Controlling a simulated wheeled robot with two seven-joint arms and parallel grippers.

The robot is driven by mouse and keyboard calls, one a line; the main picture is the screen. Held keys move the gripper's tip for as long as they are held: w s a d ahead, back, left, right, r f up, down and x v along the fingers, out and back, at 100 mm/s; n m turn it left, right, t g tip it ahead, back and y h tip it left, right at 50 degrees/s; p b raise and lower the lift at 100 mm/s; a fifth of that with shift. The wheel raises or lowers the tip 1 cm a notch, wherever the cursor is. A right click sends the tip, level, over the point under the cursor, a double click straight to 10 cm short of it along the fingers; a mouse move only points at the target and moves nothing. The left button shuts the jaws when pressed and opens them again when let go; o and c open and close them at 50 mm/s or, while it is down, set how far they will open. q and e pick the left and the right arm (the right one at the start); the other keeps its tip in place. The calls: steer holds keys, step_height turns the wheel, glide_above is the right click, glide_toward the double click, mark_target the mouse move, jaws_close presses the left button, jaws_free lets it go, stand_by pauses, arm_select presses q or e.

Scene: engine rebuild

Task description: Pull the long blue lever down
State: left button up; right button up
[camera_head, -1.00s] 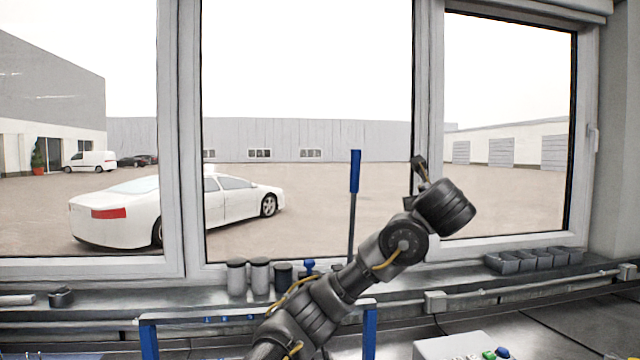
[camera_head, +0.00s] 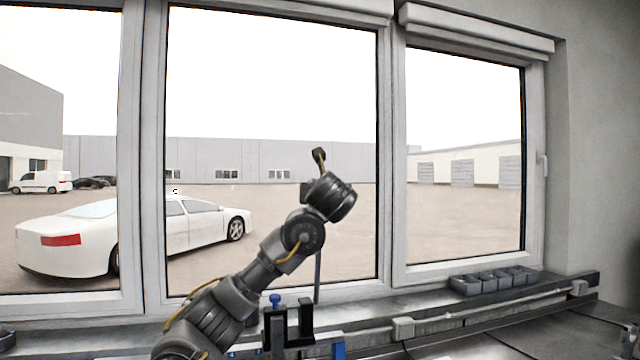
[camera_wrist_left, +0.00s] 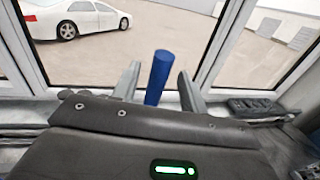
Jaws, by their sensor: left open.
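The long lever shows as a dark rod (camera_head: 317,278) in the head view, rising behind my left arm; its blue handle is hidden there by my wrist. In the left wrist view the blue handle (camera_wrist_left: 157,78) stands upright between the two fingers of my left gripper (camera_wrist_left: 158,71). The fingers are open, one on each side of the handle, with gaps visible. In the head view the fingers of my left gripper are hidden behind the wrist. My right gripper is in neither view.
A short blue knob (camera_head: 275,300) and black blocks (camera_head: 300,323) are left of the rod. Grey bins (camera_head: 492,281) line the sill at right. Windows (camera_head: 270,150) stand behind the lever.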

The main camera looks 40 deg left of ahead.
arm_select(q)
steer(key=shift+p+x, duration=0.6)
steer(key=shift+x, duration=1.05)
jaws_close()
